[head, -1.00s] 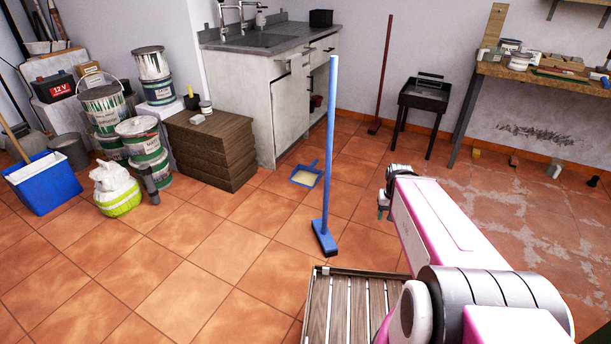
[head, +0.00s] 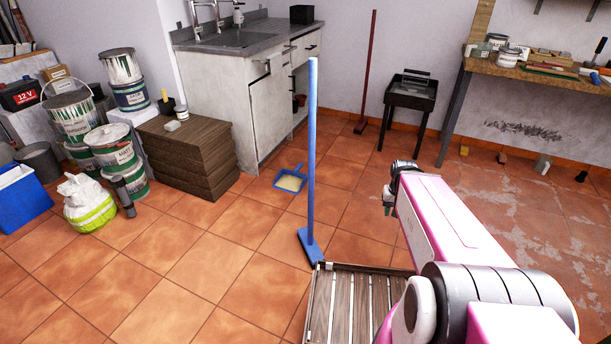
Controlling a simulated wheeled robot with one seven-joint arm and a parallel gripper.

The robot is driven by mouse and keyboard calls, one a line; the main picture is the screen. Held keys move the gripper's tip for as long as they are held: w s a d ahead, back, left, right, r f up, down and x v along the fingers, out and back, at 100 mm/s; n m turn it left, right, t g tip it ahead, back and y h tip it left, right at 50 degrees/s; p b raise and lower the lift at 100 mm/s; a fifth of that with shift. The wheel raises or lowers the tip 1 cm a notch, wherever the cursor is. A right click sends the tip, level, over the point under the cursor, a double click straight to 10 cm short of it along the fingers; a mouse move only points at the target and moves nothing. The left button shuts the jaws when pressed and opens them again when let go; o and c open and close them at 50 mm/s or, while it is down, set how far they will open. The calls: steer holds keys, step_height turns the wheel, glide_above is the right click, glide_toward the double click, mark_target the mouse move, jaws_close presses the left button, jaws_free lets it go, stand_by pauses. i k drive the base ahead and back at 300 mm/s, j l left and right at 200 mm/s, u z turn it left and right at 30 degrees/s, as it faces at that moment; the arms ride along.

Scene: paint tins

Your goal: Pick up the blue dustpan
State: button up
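The blue dustpan (head: 290,181) lies on the tiled floor in the head view, in front of the sink cabinet and left of the upright blue broom. Its inside looks pale yellow and its handle points to the back right. My gripper (head: 388,205) shows small and partly hidden at the far end of my pink and white arm. It is to the right of the dustpan and apart from it. I see nothing held, but its fingers are too small to read.
A blue broom (head: 312,160) stands upright beside a slatted wooden piece (head: 350,310) in front. Stacked brown boards (head: 190,155) and paint tins (head: 110,145) stand left. A workbench (head: 535,75) and black grill (head: 410,97) stand at the back right.

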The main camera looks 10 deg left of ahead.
mark_target(288, 181)
steer(key=i+l+z, duration=0.2)
steer(key=i, duration=0.6)
steer(key=i+l+z, duration=0.1)
steer(key=i+z, duration=0.15)
steer(key=i, duration=0.6)
steer(key=i+l+u, duration=0.1)
steer(key=i+u, duration=0.35)
steer(key=i+l+u, duration=0.3)
steer(key=i+u, duration=0.2)
steer(key=i+l+u, duration=0.65)
steer(key=l+u, duration=0.25)
